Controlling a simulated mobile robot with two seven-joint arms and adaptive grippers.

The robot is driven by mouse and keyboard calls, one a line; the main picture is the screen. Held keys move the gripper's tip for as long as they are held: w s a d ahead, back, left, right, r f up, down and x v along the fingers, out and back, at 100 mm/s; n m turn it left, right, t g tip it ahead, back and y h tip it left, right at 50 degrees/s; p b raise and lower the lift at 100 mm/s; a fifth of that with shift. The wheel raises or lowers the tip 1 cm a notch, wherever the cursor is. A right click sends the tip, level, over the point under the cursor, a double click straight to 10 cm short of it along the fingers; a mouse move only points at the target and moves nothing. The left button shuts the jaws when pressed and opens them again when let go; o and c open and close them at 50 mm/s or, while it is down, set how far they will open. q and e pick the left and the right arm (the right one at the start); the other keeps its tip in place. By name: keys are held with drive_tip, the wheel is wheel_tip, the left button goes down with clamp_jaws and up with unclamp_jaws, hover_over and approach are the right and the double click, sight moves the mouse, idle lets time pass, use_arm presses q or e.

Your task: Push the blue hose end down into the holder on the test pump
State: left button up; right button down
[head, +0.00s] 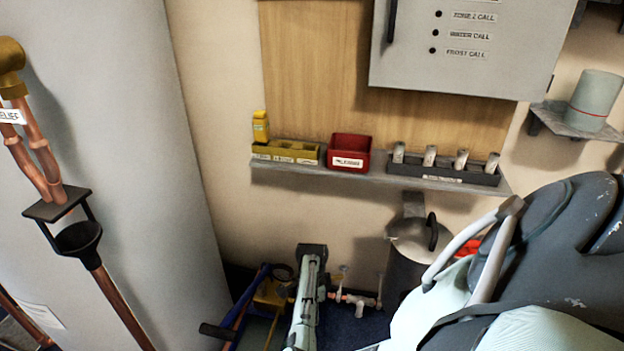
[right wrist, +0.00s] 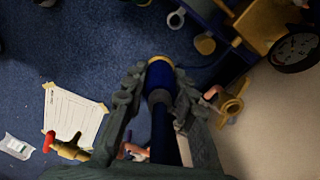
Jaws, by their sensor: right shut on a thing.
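In the right wrist view my right gripper (right wrist: 158,82) is shut around the blue hose (right wrist: 160,128). The hose's yellowish end (right wrist: 159,61) reaches just past the fingertips, above the blue floor. The test pump's yellow body (right wrist: 264,24) and dark round gauge or wheel (right wrist: 296,50) are at upper right, apart from the hose end. A small yellowish round part (right wrist: 205,44) sits between them; I cannot tell if it is the holder. In the head view the pump (head: 268,293) stands on the floor, partly hidden by my pale arm. My left gripper is not in view.
A brass fitting (right wrist: 231,102) is close right of the gripper; a red-handled valve (right wrist: 65,147) is at lower left. A taped paper sheet (right wrist: 74,113) lies on the floor. In the head view a shelf (head: 300,172) and a grey canister (head: 408,265) stand beyond.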

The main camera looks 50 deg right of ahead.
drive_tip(key=shift+r+p, duration=1.25)
drive_tip(key=shift+r, duration=1)
